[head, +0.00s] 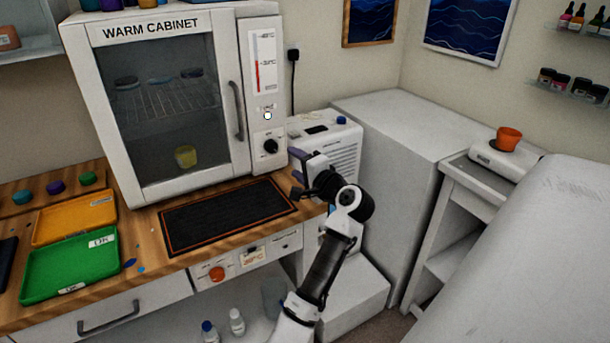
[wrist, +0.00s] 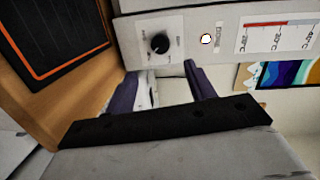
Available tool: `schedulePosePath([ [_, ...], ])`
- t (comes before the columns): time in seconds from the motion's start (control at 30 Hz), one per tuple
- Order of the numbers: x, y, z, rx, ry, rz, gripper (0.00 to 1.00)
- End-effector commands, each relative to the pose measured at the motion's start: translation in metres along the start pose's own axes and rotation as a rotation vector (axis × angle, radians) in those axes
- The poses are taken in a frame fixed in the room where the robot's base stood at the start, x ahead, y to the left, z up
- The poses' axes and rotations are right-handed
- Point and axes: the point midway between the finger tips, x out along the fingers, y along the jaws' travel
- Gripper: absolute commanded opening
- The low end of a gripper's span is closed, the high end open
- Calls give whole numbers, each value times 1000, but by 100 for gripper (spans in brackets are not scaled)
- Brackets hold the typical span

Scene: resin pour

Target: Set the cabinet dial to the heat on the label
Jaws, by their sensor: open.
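The white warm cabinet (head: 165,26) stands on the wooden bench with its glass door closed. Its black dial (head: 271,147) is low on the right-hand panel; in the wrist view the dial (wrist: 160,43) lies just beyond my fingertips. A thermometer scale (head: 262,62) with a red column is above it; the wrist view shows the scale (wrist: 277,36) sideways. A small label with orange figures (head: 252,257) is on the bench front, too small to read surely. My gripper (head: 298,172) is open and empty, in front of and below the dial, apart from it. The dial's pointer setting is unclear.
A round white light (head: 267,115) sits above the dial. A yellow cup (head: 186,156) is inside the cabinet. A black mat (head: 226,214) lies before it, with green (head: 69,262) and orange (head: 74,217) trays to the left. A white machine (head: 335,140) stands close right of the cabinet.

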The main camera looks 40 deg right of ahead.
Motion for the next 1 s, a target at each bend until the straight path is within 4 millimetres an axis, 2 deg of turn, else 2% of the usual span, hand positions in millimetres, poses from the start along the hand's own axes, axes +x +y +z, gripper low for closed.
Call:
schedulePosePath([
  [0.1, -20, 1, -1, -1, 3, -1, 54],
  [0.3, -34, 0, 0, 0, 1, 0, 54],
  [0.87, -34, 0, 0, 0, 0, 0, 54],
  [1.0, -20, -10, 15, -39, -7, -7, 54],
])
